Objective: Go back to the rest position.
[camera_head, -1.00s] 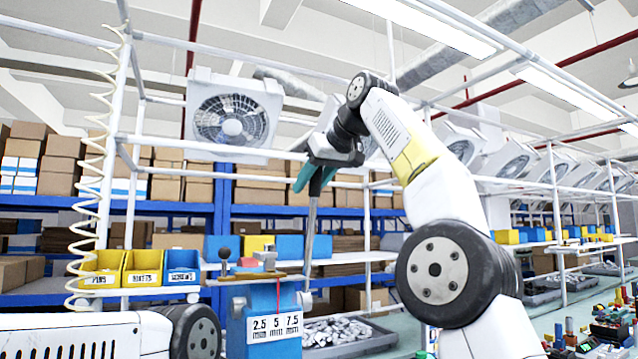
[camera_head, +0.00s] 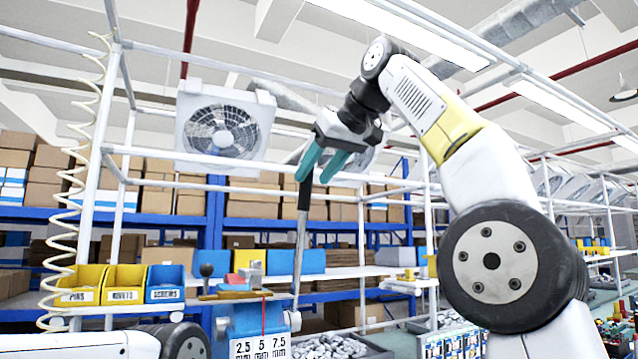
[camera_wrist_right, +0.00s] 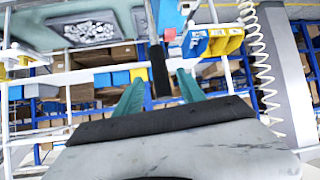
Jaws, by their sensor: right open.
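My right gripper (camera_head: 313,178) is open, with two teal fingers pointing down near the top of a lever. The lever (camera_head: 300,240) is a thin metal rod with a black grip, standing nearly upright from the blue test machine (camera_head: 262,322) labelled 2.5, 5 and 7.5. In the right wrist view, the lever's black grip (camera_wrist_right: 158,70) shows in the gap between the spread fingers (camera_wrist_right: 160,84). I cannot tell how far it is from them. My left gripper is not in view; only part of my left arm shows at the bottom left.
Yellow and blue labelled bins (camera_head: 125,284) stand left of the machine. A grey tray of metal parts (camera_head: 335,347) lies to its right. White frame rails and a fan (camera_head: 222,130) stand behind, with a coiled hose (camera_head: 82,170) at the left.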

